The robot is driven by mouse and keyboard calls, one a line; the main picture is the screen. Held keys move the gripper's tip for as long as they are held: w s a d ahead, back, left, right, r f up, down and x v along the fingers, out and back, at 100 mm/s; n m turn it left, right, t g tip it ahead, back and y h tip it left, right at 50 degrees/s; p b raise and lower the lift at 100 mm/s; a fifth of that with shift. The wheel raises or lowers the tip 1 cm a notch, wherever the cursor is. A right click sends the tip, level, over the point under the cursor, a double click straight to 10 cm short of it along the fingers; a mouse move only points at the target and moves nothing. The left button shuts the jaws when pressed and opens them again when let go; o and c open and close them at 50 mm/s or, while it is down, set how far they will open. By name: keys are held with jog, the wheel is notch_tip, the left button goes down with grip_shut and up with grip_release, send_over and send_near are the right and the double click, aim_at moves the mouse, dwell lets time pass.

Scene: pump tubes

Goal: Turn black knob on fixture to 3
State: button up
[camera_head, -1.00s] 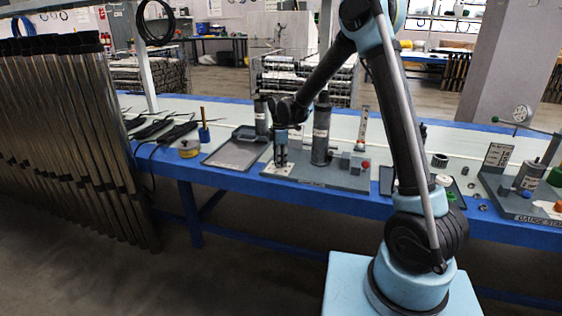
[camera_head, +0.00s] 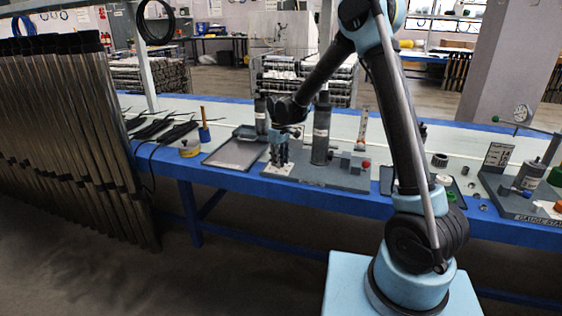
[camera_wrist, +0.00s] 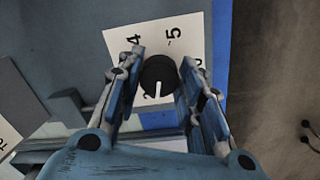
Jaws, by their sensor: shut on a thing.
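The black knob (camera_wrist: 158,76) is round, with a white pointer line that points toward the bottom of the wrist view. It sits on a white dial card (camera_wrist: 150,38) where a 4 shows at the left and a 5 at the upper right. Other marks are partly hidden by the fingers or too small to read surely. My gripper (camera_wrist: 161,62) is shut on the knob, one finger on each side. In the head view my gripper (camera_head: 279,157) points down over the left end of the grey fixture (camera_head: 330,178).
A dark upright cylinder (camera_head: 321,135) stands on the fixture close to the right of my gripper. A red ball-ended part (camera_head: 366,163) is farther right.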

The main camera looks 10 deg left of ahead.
jog(key=m, duration=0.7)
jog(key=shift+w+a, duration=0.1)
jog(key=shift+a, duration=0.05)
jog(key=m, duration=0.4)
jog(key=shift+m, duration=1.9)
jog(key=o, duration=1.1)
jog(key=shift+c, duration=0.2)
